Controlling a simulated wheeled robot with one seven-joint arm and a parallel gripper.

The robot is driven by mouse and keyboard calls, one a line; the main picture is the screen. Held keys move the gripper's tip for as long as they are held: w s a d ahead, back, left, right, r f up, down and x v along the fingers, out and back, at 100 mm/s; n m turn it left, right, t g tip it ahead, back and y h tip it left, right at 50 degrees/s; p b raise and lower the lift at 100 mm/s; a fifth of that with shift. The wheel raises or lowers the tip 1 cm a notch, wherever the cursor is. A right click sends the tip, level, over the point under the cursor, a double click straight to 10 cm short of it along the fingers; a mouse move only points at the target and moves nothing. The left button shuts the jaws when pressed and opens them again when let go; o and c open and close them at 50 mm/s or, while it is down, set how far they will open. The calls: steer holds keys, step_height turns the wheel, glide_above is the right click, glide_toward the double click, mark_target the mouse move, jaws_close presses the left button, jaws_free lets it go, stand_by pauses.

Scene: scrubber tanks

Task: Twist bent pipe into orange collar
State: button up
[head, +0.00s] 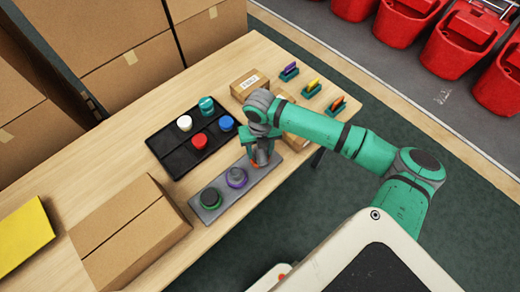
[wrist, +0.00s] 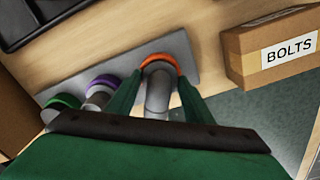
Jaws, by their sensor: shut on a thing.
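The orange collar (wrist: 160,61) sits on a grey plate (wrist: 185,52) in the wrist view; in the head view only a sliver of the collar (head: 258,164) shows under my gripper. My gripper (wrist: 158,92) is shut on the grey bent pipe (wrist: 158,96), with one green finger on either side of it. The pipe's far end meets the orange ring and appears to be inside it; how deep it sits, I cannot tell. The pipe is mostly hidden by my gripper in the head view.
On the same plate are a purple collar (head: 237,177) and a green collar (head: 210,198) with fittings in them. A black tray (head: 165,140) holds several coloured caps. A BOLTS box (wrist: 272,48) stands right of the plate. A large carton (head: 130,232) is at the plate's left.

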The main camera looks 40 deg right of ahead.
steer(key=shift+m, duration=0.8)
steer(key=shift+m, duration=0.8)
steer(key=shift+m, duration=0.7)
steer(key=shift+m, duration=0.8)
